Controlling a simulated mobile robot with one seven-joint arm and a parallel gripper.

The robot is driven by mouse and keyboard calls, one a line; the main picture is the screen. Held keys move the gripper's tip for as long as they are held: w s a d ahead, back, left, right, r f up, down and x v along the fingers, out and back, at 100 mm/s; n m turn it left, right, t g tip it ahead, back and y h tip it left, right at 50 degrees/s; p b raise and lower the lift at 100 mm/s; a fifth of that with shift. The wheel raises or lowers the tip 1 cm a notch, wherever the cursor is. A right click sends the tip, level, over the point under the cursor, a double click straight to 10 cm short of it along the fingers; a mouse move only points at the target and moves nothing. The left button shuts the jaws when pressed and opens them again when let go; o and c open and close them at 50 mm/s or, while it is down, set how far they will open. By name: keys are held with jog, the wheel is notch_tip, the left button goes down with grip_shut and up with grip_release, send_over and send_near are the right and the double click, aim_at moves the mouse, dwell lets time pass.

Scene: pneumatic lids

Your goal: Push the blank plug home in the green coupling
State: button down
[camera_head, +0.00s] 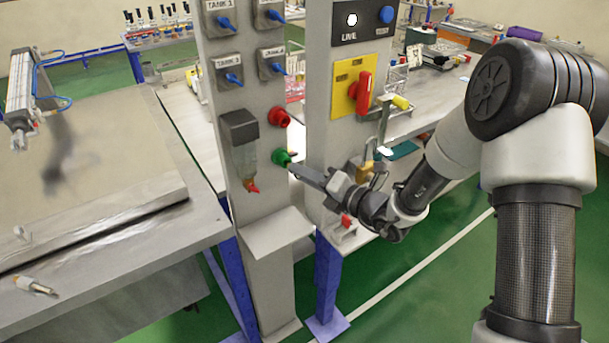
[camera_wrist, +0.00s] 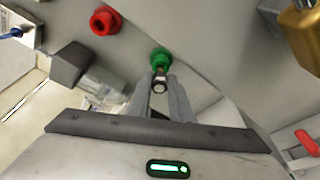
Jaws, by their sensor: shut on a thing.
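The green coupling (camera_head: 281,158) is on the grey panel post, below a red coupling; it also shows in the wrist view (camera_wrist: 160,57). The blank plug (camera_wrist: 159,82) is a small metal piece between my fingertips, in line with the green coupling and at its mouth. How deep it sits in the coupling I cannot tell. My gripper (camera_wrist: 160,100) is shut on the plug, pointing at the coupling; in the head view my gripper (camera_head: 296,168) reaches in from the right. The plug is too small to make out in the head view.
The red coupling (camera_head: 279,117) sits just above. A filter bowl unit (camera_head: 241,145) hangs left of the couplings, and a small shelf (camera_head: 272,233) juts out below. A second post with a red-handled switch (camera_head: 362,92) and a brass padlock (camera_head: 365,171) stands close to my arm.

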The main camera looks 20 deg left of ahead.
jog(key=shift+w+x, duration=0.25)
jog(key=shift+x, duration=0.95)
jog(key=c, duration=1.5)
grip_release()
jog(key=shift+d+r, duration=0.1)
jog(key=shift+r, duration=0.05)
jog(key=shift+d, duration=0.1)
jog(key=p+v, duration=0.2)
jog(key=v, duration=0.5)
jog(key=v, duration=1.7)
jog(key=shift+s+d, duration=0.1)
jog(key=shift+d, duration=0.05)
